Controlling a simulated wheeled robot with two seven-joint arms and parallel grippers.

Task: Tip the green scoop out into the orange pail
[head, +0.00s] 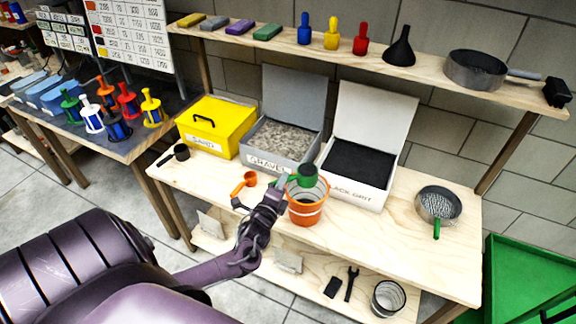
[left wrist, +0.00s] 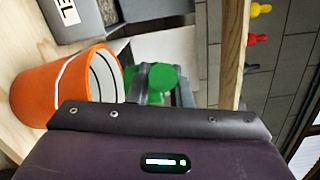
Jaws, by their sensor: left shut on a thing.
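The green scoop (head: 307,176) is above the orange pail (head: 306,212), over the back part of its rim. My left gripper (head: 283,184) is shut on the scoop's handle, just left of the pail's rim. In the left wrist view the scoop (left wrist: 163,78) shows beyond the gripper, beside the pail (left wrist: 55,88), which stands upright on the bench. I cannot see what is in the scoop, and the pail's bottom is mostly hidden. My right gripper does not show.
Behind the pail stand an open gravel box (head: 318,143), an open black grit box (head: 399,163) and a shut yellow box (head: 248,116). An orange scoop (head: 249,178) and a black scoop (head: 181,152) lie to the left. A sieve (head: 421,205) lies right; bench between is clear.

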